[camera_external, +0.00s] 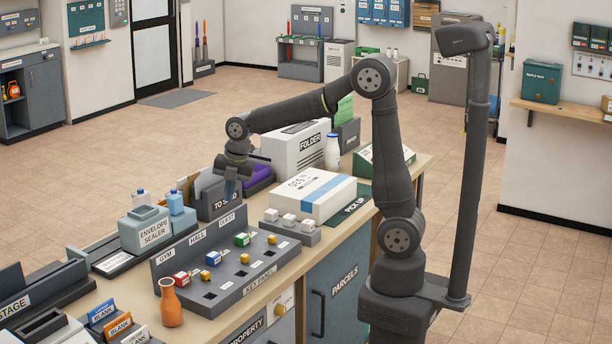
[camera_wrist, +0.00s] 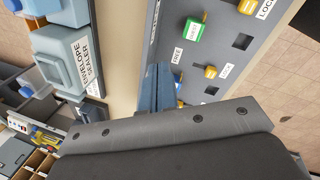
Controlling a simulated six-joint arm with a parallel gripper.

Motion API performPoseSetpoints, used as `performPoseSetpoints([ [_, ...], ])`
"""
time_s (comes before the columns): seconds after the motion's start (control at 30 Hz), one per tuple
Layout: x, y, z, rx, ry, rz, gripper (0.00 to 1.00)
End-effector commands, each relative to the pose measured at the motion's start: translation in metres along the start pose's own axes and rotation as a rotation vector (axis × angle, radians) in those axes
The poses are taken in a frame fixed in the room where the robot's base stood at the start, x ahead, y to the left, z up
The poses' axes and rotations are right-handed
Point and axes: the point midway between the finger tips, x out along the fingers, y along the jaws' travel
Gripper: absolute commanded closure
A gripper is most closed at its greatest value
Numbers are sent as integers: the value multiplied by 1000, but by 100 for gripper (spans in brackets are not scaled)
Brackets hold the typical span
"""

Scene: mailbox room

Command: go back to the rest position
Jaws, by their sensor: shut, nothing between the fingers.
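My gripper (camera_external: 231,188) points down over the workbench (camera_external: 216,318), in front of the grey TO SEND box (camera_external: 212,206) in the external view. In the wrist view its blue fingers (camera_wrist: 160,72) are together with nothing between them. My arm is bent, reaching left across the bench. How far the fingertips are above the bench is hard to tell.
The key panel (camera_external: 243,277) with several coloured keys stands in front of my gripper; the envelope sealer (camera_external: 146,229) is to its left. A folder machine (camera_external: 296,150), white bottle (camera_external: 332,152) and white parcel (camera_external: 312,196) are to its right. An orange vase (camera_external: 171,303) stands near the front edge.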

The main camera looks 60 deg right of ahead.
Motion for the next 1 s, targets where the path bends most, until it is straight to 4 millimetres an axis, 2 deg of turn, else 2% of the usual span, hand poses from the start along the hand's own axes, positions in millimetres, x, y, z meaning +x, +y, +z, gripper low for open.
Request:
performPoseSetpoints([
  [0.03, -1, 0, 11, 34, 0, 3, 100],
  [0.3, -6, -2, 57, 196, 6, 21, 100],
  [0.5, -9, -5, 82, 283, 10, 32, 100],
  [0.7, -10, -6, 92, 319, 11, 37, 100],
  [0.97, -10, -6, 92, 322, 12, 37, 100],
  [1.0, -10, -6, 92, 322, 12, 37, 94],
])
